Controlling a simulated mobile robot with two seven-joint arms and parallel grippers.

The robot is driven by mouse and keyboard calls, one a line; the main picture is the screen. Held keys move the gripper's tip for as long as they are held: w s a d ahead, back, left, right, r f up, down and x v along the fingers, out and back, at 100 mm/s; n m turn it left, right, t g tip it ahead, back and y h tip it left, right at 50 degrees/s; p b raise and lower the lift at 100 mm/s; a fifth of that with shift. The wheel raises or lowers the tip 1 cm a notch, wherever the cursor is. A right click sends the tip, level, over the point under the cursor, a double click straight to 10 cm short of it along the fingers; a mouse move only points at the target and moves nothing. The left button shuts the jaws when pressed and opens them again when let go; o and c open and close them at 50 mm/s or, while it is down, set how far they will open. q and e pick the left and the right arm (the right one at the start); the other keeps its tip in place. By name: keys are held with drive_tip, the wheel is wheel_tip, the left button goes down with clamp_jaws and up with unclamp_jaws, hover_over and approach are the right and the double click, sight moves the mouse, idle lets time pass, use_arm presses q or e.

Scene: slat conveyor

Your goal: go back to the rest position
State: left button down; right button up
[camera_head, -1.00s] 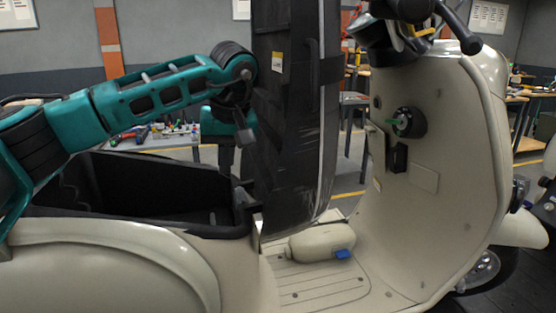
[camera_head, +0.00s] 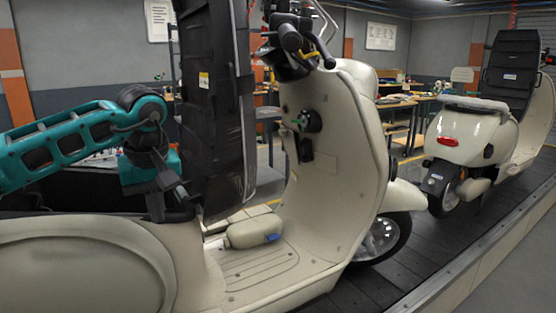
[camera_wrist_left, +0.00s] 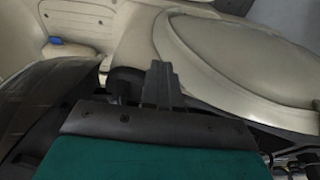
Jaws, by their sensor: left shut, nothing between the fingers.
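My left arm comes in from the left in the head view. My left gripper (camera_head: 172,210) points down over the rear body of the near cream scooter (camera_head: 345,165), close beside its black upright seat (camera_head: 212,110). In the left wrist view the dark fingers of my left gripper (camera_wrist_left: 160,78) are together with nothing between them. The cream side panel (camera_wrist_left: 245,60) lies beyond them. Whether the fingers touch the scooter cannot be told. My right gripper is not in view.
A beige bottle-shaped part (camera_head: 252,233) with a blue cap lies on the scooter's footboard (camera_head: 250,265). A second cream scooter (camera_head: 470,135) stands farther along the dark slat conveyor (camera_head: 420,255). Workbenches (camera_head: 400,105) stand behind. The upright seat is an obstacle beside my gripper.

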use_arm(q)
drive_tip(key=s+d+f+n+g+h, duration=0.1)
drive_tip(key=s+d+f+g+h, duration=0.15)
drive_tip(key=d+f+h, duration=0.4)
drive_tip(key=s+d+f+n+g+h, duration=0.1)
drive_tip(key=s+d+f, duration=0.25)
drive_tip(key=d, duration=0.65)
drive_tip(key=s+d+r+n+t+h, duration=0.1)
drive_tip(key=s+d+n+h, duration=0.2)
drive_tip(key=d+n+h, duration=0.35)
drive_tip(key=s+d+r+n+h, duration=0.2)
drive_tip(key=s+d+n+h, duration=0.1)
drive_tip(key=d+n+h, duration=0.3)
drive_tip(key=w+a+f+n+t+y, duration=0.25)
drive_tip(key=a+f+n+t, duration=0.2)
drive_tip(key=n+t, duration=0.65)
drive_tip(key=w+a+f+n+t+y, duration=0.1)
drive_tip(key=a+f+n+t+y, duration=0.35)
drive_tip(key=n, duration=1.35)
drive_tip(key=s+a+f+n+g+y, duration=0.2)
drive_tip(key=s+a+f+n+y, duration=0.3)
drive_tip(key=f+n, duration=0.5)
drive_tip(key=s+a+f+n+g+y, duration=0.2)
drive_tip(key=s+a+f+n+y, duration=0.2)
drive_tip(key=s+a+f+n, duration=0.5)
drive_tip(key=shift+s+a+f+n+y, duration=0.4)
drive_tip(key=shift+a+f, duration=0.1)
drive_tip(key=shift+a, duration=0.2)
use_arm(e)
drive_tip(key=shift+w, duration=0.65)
